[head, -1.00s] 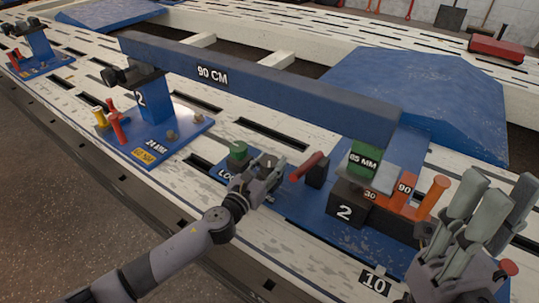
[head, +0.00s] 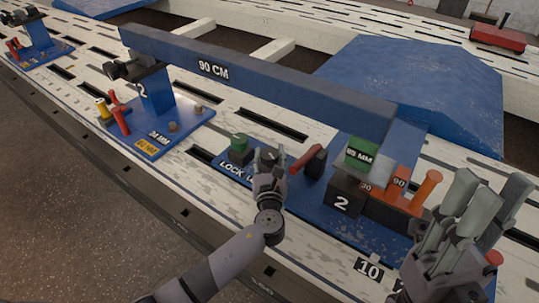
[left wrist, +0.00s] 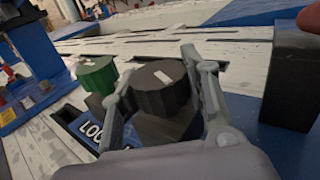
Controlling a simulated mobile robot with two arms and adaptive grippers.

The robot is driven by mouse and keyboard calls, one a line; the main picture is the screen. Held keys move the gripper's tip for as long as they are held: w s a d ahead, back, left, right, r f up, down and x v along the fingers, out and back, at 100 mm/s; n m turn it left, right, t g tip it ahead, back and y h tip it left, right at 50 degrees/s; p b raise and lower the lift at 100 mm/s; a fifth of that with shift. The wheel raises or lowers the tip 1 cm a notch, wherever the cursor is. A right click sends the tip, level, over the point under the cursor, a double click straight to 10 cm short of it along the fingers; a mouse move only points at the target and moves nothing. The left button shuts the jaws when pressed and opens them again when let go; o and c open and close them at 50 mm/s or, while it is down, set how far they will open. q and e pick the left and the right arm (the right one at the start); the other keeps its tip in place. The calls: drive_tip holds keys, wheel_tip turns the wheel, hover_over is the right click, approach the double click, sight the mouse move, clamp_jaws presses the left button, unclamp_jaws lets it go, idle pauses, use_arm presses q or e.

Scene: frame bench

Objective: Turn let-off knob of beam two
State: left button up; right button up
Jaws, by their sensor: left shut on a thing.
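The beam two station has a dark block marked 2 (head: 341,203) under the blue beam marked 90 CM (head: 255,78). A green knob (head: 239,143) stands on the blue base, with a dark knob (left wrist: 162,88) beside it. A label (head: 232,168) in front starts with LOCK; the rest is hidden by my gripper. My left gripper (head: 269,156) is shut on the dark knob, one finger on each side of it in the left wrist view. White marks show on top of both knobs. My right gripper (head: 488,190) is open and empty at the right.
A red lever (head: 306,157) with a dark block (head: 316,163) is close to the right of my left gripper. Orange blocks and an orange post (head: 427,187) stand near my right gripper. The beam passes behind and above the knobs.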

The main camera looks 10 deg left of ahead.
idle(0.3)
use_arm(q)
drive_tip(key=o, duration=1.2)
drive_tip(key=v, duration=1.2)
